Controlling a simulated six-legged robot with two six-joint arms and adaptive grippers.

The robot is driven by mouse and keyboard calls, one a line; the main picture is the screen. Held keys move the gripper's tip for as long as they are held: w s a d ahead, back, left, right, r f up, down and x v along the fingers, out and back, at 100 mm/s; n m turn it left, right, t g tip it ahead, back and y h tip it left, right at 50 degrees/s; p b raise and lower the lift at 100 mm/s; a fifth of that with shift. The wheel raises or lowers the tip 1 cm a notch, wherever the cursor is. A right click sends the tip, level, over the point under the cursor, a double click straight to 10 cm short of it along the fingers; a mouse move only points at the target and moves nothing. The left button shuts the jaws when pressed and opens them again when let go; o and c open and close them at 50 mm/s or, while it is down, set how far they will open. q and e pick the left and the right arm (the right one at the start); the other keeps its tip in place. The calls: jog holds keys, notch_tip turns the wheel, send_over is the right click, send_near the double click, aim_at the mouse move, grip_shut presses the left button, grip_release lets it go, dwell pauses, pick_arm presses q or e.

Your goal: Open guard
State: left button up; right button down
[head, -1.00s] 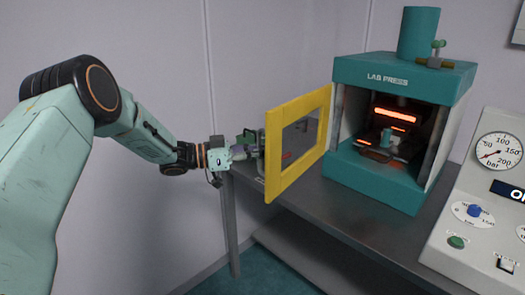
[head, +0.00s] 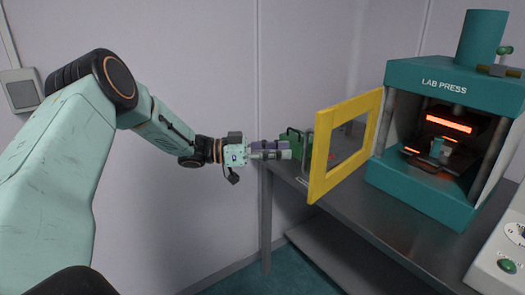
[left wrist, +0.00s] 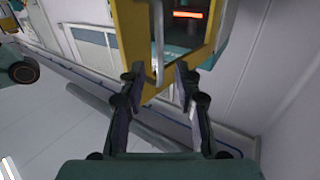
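The yellow guard (head: 318,165), a frame with a clear window, stands swung open on the left side of the teal lab press (head: 400,195). Its grey bar handle (left wrist: 159,45) shows in the left wrist view, on the guard's face. My left gripper (head: 286,150) is left of the guard in the head view. In the left wrist view the fingers of the left gripper (left wrist: 156,78) are spread apart, with nothing clasped between them. The handle lies ahead, around the gap between the fingertips; contact cannot be told. My right gripper is not in view.
The press stands on a grey bench (head: 375,235), its inside glowing orange around a small teal-grey piece (head: 437,148). A control panel (head: 500,255) is at the right edge. A green object (head: 290,137) shows behind my left gripper.

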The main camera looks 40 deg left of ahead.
pick_arm(q)
jog(key=v, duration=0.5)
jog(key=shift+w+f, duration=0.1)
dwell(0.4)
